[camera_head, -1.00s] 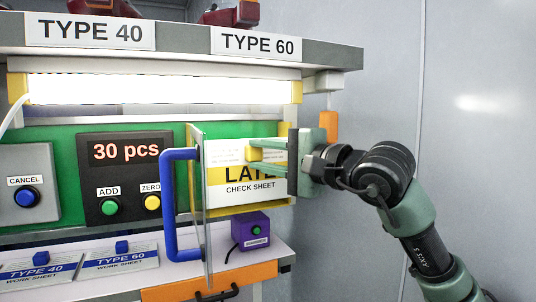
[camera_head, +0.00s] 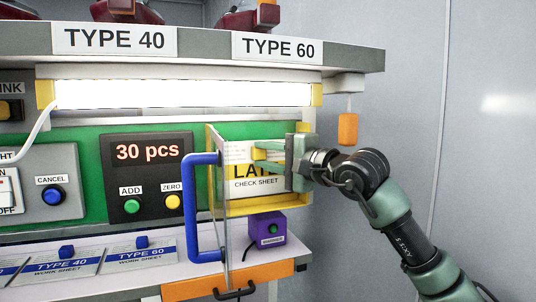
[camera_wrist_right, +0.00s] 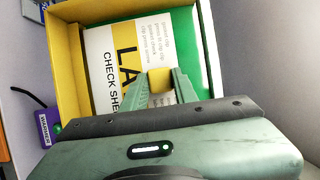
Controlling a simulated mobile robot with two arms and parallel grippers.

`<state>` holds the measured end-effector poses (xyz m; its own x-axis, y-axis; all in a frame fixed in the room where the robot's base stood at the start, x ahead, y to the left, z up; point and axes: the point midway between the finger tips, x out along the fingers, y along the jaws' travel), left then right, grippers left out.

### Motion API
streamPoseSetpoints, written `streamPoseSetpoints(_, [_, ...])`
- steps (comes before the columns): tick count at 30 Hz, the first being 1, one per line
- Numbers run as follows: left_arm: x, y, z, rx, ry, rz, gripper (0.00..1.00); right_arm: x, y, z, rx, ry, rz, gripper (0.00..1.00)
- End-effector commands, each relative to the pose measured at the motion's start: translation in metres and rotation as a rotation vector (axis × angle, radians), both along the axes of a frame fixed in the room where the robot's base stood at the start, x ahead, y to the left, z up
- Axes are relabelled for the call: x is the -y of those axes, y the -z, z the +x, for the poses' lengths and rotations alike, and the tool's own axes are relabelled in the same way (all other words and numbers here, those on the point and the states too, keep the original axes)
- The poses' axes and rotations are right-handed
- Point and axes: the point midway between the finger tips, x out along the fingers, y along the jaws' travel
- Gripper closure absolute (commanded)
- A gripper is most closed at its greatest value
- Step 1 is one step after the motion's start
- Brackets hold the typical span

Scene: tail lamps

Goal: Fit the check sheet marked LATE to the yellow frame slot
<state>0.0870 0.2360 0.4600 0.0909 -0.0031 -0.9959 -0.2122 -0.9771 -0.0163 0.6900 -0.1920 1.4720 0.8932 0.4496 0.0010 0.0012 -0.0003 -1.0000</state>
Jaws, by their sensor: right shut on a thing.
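The white check sheet with a yellow band marked LATE (camera_head: 257,187) stands upright within the yellow frame slot (camera_head: 268,209) on the green panel. It also shows in the right wrist view (camera_wrist_right: 102,65), close to the frame's yellow walls (camera_wrist_right: 68,97). My right gripper (camera_head: 262,150) reaches in from the right, shut on the sheet's small yellow grip block (camera_wrist_right: 160,84). The gripper and the block hide part of the lettering. I cannot tell whether the sheet touches the back of the slot. My left gripper is not in view.
A clear door with a blue handle (camera_head: 190,205) stands open at the frame's left. A purple box (camera_head: 266,230) sits on the shelf below. A counter reading 30 pcs (camera_head: 148,152) is to the left. An orange block (camera_head: 347,129) hangs at the right.

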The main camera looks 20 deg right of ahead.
Motion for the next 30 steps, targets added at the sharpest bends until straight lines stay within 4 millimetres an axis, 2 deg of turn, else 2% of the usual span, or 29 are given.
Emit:
streamPoseSetpoints(3, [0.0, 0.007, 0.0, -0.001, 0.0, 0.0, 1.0, 0.0, 0.006, 0.0, 0.002, 0.0, 0.001, 1.0])
streamPoseSetpoints(17, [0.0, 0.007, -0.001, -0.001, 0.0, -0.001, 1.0, 0.0, 0.007, -0.001, 0.002, 0.0, 0.001, 1.0])
streamPoseSetpoints(30, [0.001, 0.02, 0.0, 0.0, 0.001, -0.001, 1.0, 0.0, 0.019, -0.001, 0.001, 0.0, 0.0, 1.0])
